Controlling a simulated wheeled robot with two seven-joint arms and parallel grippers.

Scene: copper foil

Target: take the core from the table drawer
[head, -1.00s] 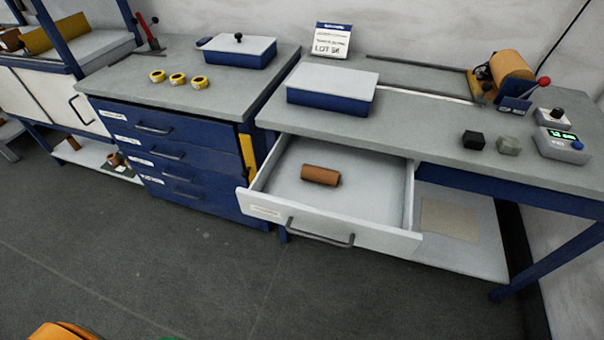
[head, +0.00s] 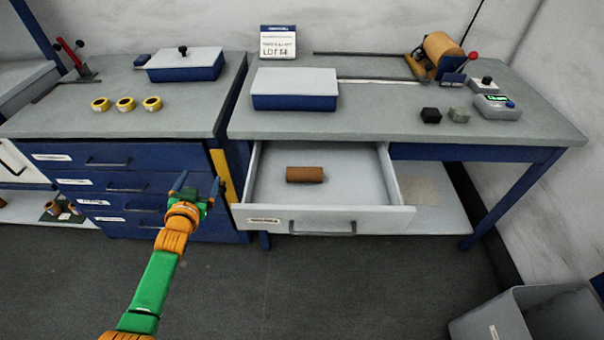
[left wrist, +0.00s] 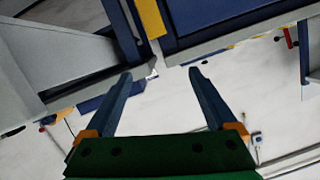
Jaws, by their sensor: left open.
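The core (head: 305,174) is a short brown cylinder lying on its side in the open table drawer (head: 340,216), left of the drawer's middle. The drawer is light grey with a dark bar handle and is pulled out from under the right-hand table. My left gripper (head: 197,184) is open and empty, in front of the blue cabinet, left of the drawer and apart from the core. In the left wrist view its two blue fingers (left wrist: 163,86) are spread with nothing between them. The core is not seen in that view. My right gripper is not in view.
The right-hand table (head: 370,118) carries a blue box with a grey lid (head: 294,101), a dark block (head: 431,115), a grey-green block (head: 459,115) and a roll machine (head: 440,57). A blue drawer cabinet (head: 110,157) stands at left. A grey bin (head: 520,315) is at lower right.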

